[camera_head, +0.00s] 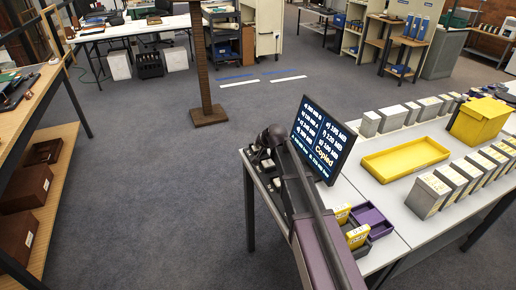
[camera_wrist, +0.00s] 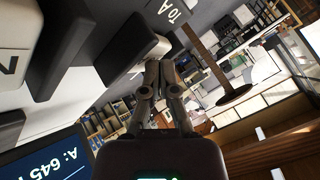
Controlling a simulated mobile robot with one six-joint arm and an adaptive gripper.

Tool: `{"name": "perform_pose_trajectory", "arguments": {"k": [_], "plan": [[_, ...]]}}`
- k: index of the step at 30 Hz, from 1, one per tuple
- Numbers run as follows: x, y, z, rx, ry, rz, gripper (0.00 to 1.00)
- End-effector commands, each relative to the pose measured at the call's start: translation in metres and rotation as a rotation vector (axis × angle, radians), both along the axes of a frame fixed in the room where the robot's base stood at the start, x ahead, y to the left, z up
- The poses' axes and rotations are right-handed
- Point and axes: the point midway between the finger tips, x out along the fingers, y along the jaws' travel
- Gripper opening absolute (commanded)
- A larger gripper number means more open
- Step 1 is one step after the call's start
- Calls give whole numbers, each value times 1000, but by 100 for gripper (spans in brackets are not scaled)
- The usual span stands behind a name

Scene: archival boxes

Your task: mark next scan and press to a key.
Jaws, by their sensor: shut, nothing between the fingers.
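In the wrist view my gripper (camera_wrist: 160,68) has its fingers together and empty. Large dark keys with pale faces (camera_wrist: 138,42) are close by at the upper left, one bearing the letter N (camera_wrist: 8,65). A pale label reads "To A" (camera_wrist: 178,12). I cannot tell whether the fingertips touch a key. In the head view my arm reaches over the table to the key panel (camera_head: 263,164) left of a monitor (camera_head: 322,139); the wrist hides the fingers there. The monitor lists values in MB and reads "Copied"; its corner shows "A: 645" in the wrist view (camera_wrist: 45,155).
Right of the monitor are a yellow tray (camera_head: 405,158), a yellow box (camera_head: 480,122) and rows of grey boxes (camera_head: 432,195). A wooden post (camera_head: 203,70) stands beyond; the left floor is clear.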

Motion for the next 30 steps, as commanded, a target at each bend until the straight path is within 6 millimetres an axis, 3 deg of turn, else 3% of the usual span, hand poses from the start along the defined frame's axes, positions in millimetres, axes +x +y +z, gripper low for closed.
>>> {"name": "perform_pose_trajectory", "arguments": {"k": [20,30], "plan": [[0,0,-3,0,2,1,0],[0,0,8,0,1,1,0]]}}
